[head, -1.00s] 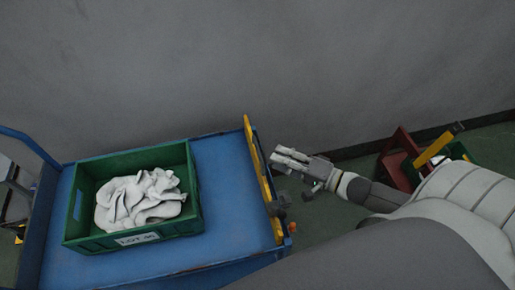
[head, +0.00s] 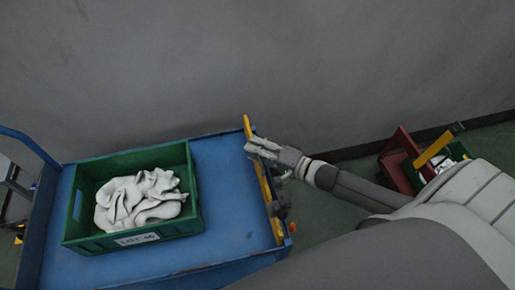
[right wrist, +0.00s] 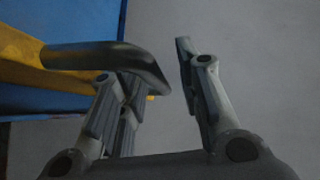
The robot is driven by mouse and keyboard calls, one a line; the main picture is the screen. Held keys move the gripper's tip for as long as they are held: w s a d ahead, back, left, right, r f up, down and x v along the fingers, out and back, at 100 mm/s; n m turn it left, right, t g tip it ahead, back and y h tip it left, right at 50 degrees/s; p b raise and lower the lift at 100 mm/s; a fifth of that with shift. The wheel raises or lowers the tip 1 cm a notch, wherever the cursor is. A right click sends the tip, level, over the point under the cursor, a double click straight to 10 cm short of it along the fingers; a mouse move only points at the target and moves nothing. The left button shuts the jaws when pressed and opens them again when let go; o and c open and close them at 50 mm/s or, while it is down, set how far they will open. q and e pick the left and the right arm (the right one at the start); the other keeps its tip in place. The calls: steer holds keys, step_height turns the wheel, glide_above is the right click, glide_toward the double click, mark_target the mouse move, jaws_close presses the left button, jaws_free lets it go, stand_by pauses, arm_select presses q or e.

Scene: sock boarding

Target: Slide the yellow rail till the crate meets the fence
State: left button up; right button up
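The yellow rail (head: 263,185) runs along the right edge of the blue cart top. The green crate (head: 192,190), labelled as a lot and holding crumpled white socks (head: 140,200), sits left of it, with bare blue top between them. My right gripper (head: 251,147) is at the rail's far half, its fingertips over the rail in the head view. In the right wrist view, the fingers (right wrist: 155,70) are apart. The rail's dark handle (right wrist: 110,58) crosses the left finger, its end in the gap; contact is unclear. I cannot clearly identify the fence. My left gripper is out of view.
The blue cart top (head: 220,230) is bare between crate and rail. A blue push bar (head: 28,143) rises at the left. A red stand (head: 398,160) with a yellow piece (head: 434,149) is on the floor at right. A grey wall stands behind.

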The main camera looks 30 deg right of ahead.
jaws_close()
steer(key=w+a+p, duration=0.2)
steer(key=w+a, duration=0.1)
steer(key=a, duration=1)
steer(key=shift+w, duration=0.15)
steer(key=shift+o, duration=0.4)
jaws_free()
steer(key=shift+d, duration=0.1)
